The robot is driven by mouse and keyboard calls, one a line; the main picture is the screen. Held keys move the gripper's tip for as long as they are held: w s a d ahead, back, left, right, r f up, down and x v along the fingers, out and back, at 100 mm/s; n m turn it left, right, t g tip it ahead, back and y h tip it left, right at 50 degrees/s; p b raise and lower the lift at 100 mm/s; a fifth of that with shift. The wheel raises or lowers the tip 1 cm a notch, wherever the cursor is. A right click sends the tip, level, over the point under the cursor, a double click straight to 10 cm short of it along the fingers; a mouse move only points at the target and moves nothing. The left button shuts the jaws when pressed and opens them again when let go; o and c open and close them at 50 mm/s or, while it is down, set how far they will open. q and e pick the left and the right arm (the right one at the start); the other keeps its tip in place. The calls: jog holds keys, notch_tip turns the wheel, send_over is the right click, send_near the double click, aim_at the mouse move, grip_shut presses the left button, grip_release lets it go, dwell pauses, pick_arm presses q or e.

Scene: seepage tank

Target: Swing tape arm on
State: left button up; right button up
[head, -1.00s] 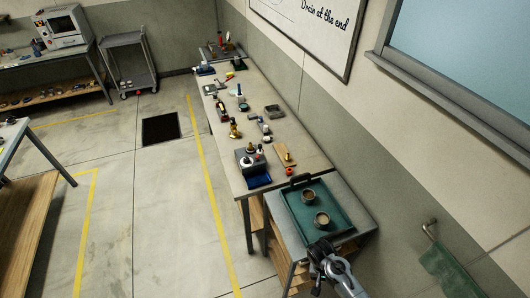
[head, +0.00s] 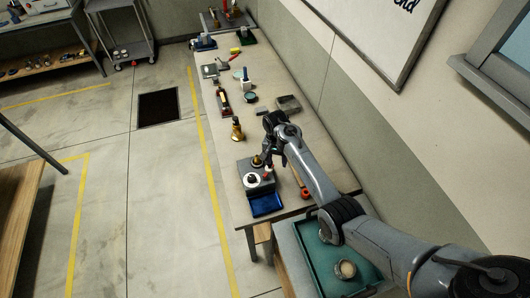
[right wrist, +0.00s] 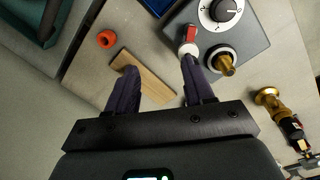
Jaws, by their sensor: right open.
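A dark grey box (head: 262,190) stands at the near end of the bench. On it are a white-rimmed black dial (right wrist: 221,12), a brass fitting (right wrist: 223,62) in a round collar, and a small red-and-white part (right wrist: 188,36). I cannot tell for sure which part is the tape arm. My right gripper (head: 270,158) is over the box's right side. In the right wrist view its fingers (right wrist: 158,65) are spread with nothing between them. The right fingertip is close to the red-and-white part; contact is unclear. My left gripper is out of view.
A wooden strip (right wrist: 150,80) and an orange-red ring (right wrist: 106,39) lie beside the box. A blue tray (head: 266,206) is at its front. A brass-and-red fitting (right wrist: 275,108) stands nearby.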

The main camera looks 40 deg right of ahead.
notch_tip(320, 180, up, 4)
jog(key=t, duration=0.1)
send_over(269, 168)
jog(key=shift+w+d+b, duration=0.1)
jog(key=shift+d+b, duration=0.2)
jog(key=shift+w, duration=0.2)
notch_tip(269, 168, down, 10)
jog(key=shift+b, duration=0.45)
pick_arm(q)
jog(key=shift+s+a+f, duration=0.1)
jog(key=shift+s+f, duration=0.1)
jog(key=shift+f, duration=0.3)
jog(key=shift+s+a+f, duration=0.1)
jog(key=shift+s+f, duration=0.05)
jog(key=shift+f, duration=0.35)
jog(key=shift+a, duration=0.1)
pick_arm(e)
jog(key=shift+c, duration=0.4)
grip_shut()
